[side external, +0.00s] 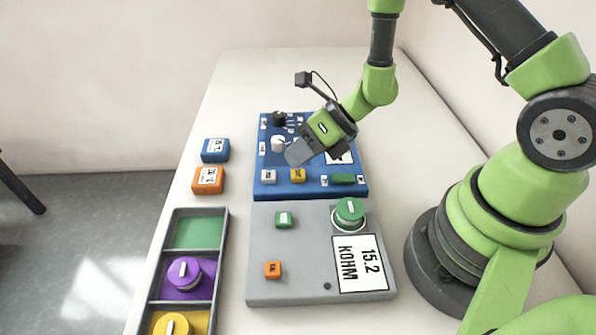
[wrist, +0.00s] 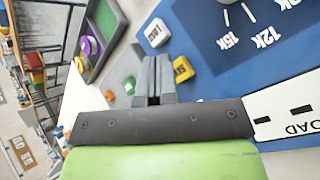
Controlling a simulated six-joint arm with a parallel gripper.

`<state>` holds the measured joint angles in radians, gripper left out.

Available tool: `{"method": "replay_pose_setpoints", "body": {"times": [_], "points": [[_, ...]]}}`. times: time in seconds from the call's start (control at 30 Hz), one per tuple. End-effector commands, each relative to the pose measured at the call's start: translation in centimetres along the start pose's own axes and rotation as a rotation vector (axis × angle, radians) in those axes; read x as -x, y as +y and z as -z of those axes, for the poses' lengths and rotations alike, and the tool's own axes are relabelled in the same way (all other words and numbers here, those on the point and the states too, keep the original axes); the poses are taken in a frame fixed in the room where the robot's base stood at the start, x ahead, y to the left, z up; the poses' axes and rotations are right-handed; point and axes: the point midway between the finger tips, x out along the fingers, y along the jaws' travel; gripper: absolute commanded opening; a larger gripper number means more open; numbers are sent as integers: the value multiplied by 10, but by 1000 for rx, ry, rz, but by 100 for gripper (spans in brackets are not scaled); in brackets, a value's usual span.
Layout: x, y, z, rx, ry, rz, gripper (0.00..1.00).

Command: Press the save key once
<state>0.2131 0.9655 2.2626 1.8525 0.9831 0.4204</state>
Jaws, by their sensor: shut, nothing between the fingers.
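The yellow key (side external: 298,176), its label partly readable as "SA", sits near the front edge of the blue panel (side external: 262,150). It also shows in the wrist view (wrist: 183,69), just right of my fingertips and partly hidden by them. My gripper (side external: 293,160) is shut and empty, tilted down over the blue panel, behind the yellow key in the side view. In the wrist view its fingertips (wrist: 155,62) lie between the yellow key and the grey panel. I cannot tell the exact height of the tips; no contact with the key is visible.
A white key (side external: 268,177) sits left of the yellow one, and a green block (side external: 343,179) right. The grey panel (side external: 310,270) with a green knob (side external: 350,212) lies in front. A tray (side external: 222,262) and blue (side external: 215,150) and orange (side external: 208,180) blocks stand left.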

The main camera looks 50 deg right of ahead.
Motion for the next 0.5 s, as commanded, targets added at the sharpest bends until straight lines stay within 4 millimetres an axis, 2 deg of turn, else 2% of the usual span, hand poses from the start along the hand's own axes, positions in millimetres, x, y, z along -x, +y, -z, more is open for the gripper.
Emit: {"method": "replay_pose_setpoints", "body": {"times": [0.5], "points": [[-4, -3, 3, -1, 1, 0, 0]]}}
